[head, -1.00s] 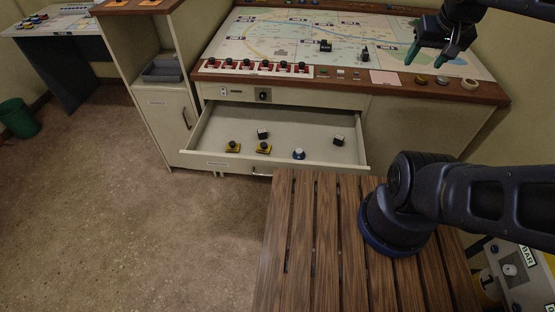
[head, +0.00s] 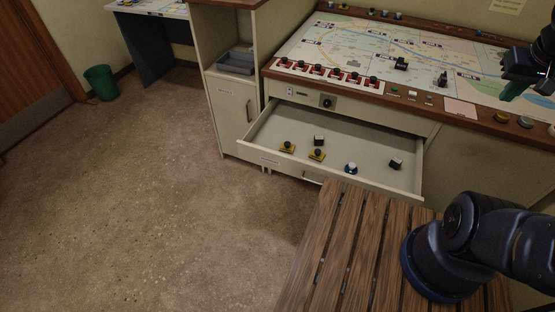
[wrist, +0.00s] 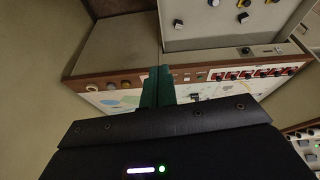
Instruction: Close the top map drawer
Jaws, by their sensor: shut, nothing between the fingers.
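The top map drawer (head: 282,163) stands pulled out from the cream console, below the map desk top. Several small parts lie inside it: two yellow-based knobs, a blue-and-white knob (head: 351,168) and dark switches. The open drawer also shows at the top of the wrist view (wrist: 205,42). My gripper (head: 530,90) is at the right edge of the head view, above the right part of the map desk and well away from the drawer. Its green fingers (wrist: 158,88) are together and empty in the wrist view.
The map desk (head: 385,45) carries a row of red switches and buttons along its wooden edge. A slatted wooden surface (head: 340,240) lies close in front of the drawer, with my arm's base over it. A cabinet (head: 235,112) stands left of the drawer. Open floor (head: 150,200) lies at the left.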

